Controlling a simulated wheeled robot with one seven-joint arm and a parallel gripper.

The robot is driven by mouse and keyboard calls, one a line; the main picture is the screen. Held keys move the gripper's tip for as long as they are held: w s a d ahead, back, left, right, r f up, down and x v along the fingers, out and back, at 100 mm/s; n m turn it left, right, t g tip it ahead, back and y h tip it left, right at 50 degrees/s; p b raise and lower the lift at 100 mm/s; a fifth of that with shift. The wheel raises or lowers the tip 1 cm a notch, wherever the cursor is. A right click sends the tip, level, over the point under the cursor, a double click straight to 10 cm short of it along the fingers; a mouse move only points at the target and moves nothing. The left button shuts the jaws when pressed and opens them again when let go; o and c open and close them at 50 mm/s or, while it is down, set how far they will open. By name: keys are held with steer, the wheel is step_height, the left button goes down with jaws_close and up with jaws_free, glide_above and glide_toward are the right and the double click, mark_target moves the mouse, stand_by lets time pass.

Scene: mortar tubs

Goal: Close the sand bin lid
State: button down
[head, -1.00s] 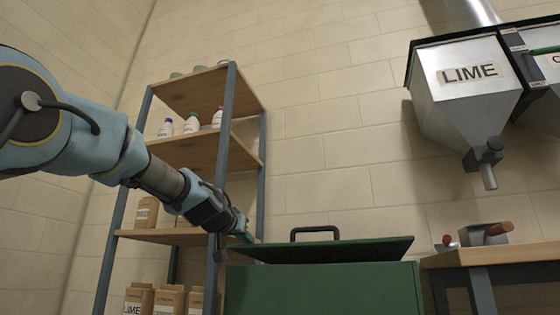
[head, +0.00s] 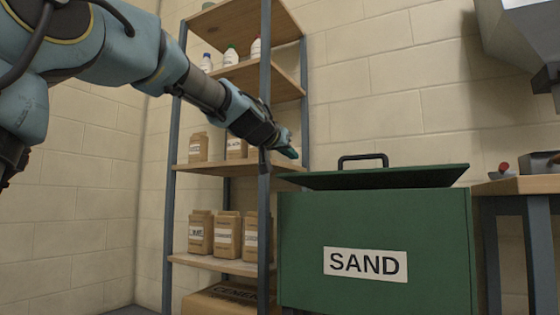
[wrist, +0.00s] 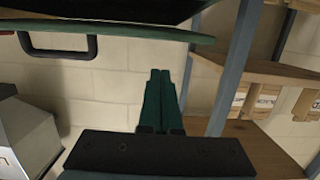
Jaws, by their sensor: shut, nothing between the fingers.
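The green sand bin (head: 375,285) stands right of centre in the head view, with a white SAND label on its front. Its green lid (head: 400,179) lies over the top, slightly tilted, with a dark gap showing under its front and right edges. The lid's black handle (head: 362,158) stands up on it. My gripper (head: 293,153) is shut and empty, just above and beside the lid's left end, left of the handle. In the wrist view my gripper (wrist: 160,72) shows its green fingers together, below the lid's edge (wrist: 110,31) and apart from it. The handle (wrist: 58,50) also shows there.
A shelf rack with a grey post (head: 264,210) stands close behind and left of my gripper, holding paper bags (head: 227,235) and bottles. A wooden bench (head: 515,186) stands right of the bin. A metal hopper (head: 525,40) hangs at upper right.

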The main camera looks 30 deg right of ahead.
steer(key=s+a+f+b, duration=0.1)
steer(key=s+a+b, duration=0.2)
steer(key=a+b, duration=0.15)
steer(key=w+d+r+n+g+y+p, duration=0.2)
steer(key=w+r+p, duration=0.6)
steer(key=p, duration=2.5)
steer(key=s+a+r+m+g+y+p, duration=0.15)
steer(key=s+r+y+p, duration=0.3)
steer(key=p, duration=2.65)
steer(key=w+d+f+p, duration=0.1)
steer(key=w+d+f, duration=0.1)
steer(key=f, duration=0.4)
steer(key=w+d+f+p, duration=0.1)
steer(key=d+f+p, duration=0.1)
steer(key=f, duration=0.5)
steer(key=shift+w+d+g, duration=0.35)
steer(key=shift+d+g, duration=0.1)
steer(key=shift+d, duration=0.2)
